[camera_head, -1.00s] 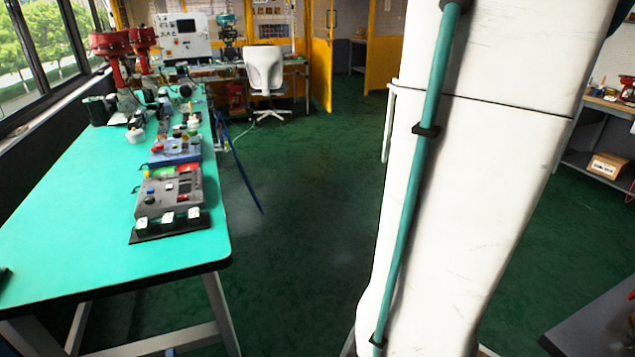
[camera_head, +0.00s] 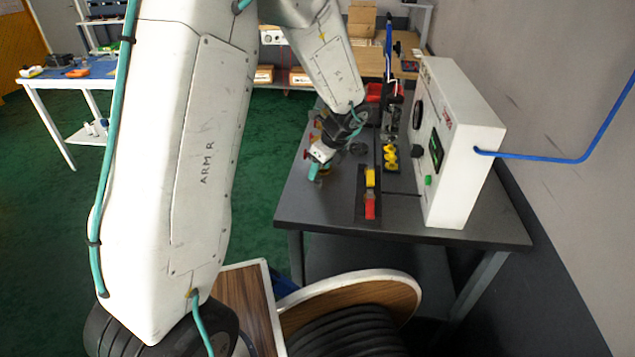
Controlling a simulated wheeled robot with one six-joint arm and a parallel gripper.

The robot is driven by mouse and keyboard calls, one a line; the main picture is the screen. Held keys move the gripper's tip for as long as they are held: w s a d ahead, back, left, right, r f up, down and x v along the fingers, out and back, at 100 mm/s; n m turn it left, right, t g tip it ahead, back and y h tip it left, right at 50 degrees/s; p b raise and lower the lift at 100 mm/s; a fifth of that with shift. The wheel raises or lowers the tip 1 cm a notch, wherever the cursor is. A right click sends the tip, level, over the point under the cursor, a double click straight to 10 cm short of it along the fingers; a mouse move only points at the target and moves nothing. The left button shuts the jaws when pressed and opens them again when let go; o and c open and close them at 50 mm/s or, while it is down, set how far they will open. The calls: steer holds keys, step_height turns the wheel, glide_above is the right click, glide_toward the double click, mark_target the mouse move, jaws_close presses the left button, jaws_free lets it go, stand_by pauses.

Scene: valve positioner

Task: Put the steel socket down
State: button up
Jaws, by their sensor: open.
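My gripper (camera_head: 318,168) is at the left edge of the dark grey table (camera_head: 310,208) on the right. It points down, close to the tabletop, and is open. It is small in the picture, and a teal part shows at its tip. I cannot make out the steel socket; it may be hidden by the gripper or too small to tell. Small red parts show beside the gripper.
A white instrument box (camera_head: 465,150) stands on the table's right side, with a blue hose (camera_head: 545,158) from it. A dark strip with a yellow block (camera_head: 371,177) and a red block (camera_head: 370,208) lies before it. A wooden cable reel (camera_head: 395,283) stands in front.

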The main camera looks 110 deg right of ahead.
mark_target(318, 177)
steer(key=d+f+m, duration=0.1)
steer(key=f, duration=0.1)
steer(key=d+f+m, duration=0.1)
steer(key=f, duration=0.1)
steer(key=d+f+m, duration=0.1)
steer(key=f, duration=0.1)
steer(key=shift+s+d+f+g+h, duration=0.15)
steer(key=shift+d+f+g+h, duration=0.15)
steer(key=shift+d+h, duration=0.1)
jaws_close()
